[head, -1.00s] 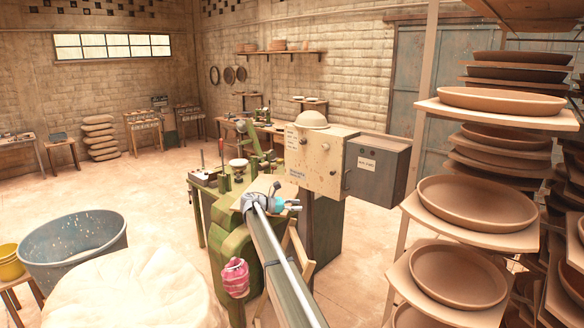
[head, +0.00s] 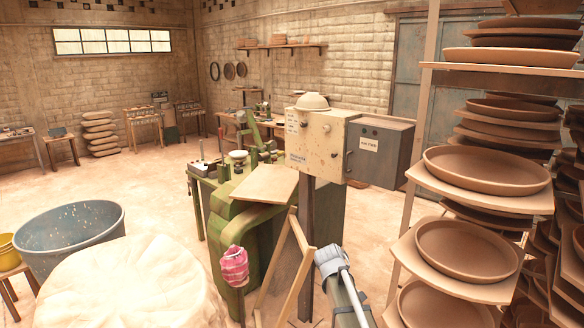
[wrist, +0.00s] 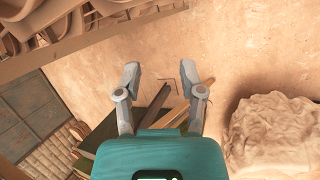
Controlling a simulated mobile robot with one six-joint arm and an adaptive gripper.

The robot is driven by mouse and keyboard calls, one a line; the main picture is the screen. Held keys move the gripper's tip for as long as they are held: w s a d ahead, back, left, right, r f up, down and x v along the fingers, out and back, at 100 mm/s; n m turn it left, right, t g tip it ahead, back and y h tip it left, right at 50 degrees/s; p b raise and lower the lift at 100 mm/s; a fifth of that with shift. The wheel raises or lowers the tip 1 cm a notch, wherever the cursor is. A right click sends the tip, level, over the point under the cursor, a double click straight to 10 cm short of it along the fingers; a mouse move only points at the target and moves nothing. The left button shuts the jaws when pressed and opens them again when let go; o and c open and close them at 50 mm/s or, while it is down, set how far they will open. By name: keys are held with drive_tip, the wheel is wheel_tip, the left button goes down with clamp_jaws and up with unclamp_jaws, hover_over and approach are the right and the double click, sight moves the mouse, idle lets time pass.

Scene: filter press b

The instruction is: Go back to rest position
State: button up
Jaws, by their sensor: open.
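My gripper (wrist: 160,84) shows in the wrist view with its two grey fingers spread apart and nothing between them. Below the fingers is bare floor and part of a wooden frame. In the head view my arm rises from the bottom edge, right of the wooden frame and left of the shelf rack; the gripper's fingers cannot be made out there.
A rack of clay dishes (head: 487,170) stands close on the right. The green machine (head: 225,225), a control box (head: 318,143) and a wooden frame (head: 292,262) stand in the middle. A pale lumpy mound (head: 125,285) and a grey tub (head: 70,240) are at left.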

drive_tip(key=s+f+m+y+b, duration=0.1)
drive_tip(key=s+f+m+y, duration=0.1)
drive_tip(key=s, duration=0.6)
drive_tip(key=s+a+f+m+y+b, duration=0.1)
drive_tip(key=s+f+m+y+b, duration=0.1)
drive_tip(key=s, duration=0.6)
drive_tip(key=shift+s+a+f+m+y, duration=0.3)
drive_tip(key=shift+f+m+y, duration=0.3)
drive_tip(key=shift+f+m, duration=0.4)
drive_tip(key=shift+r, duration=0.15)
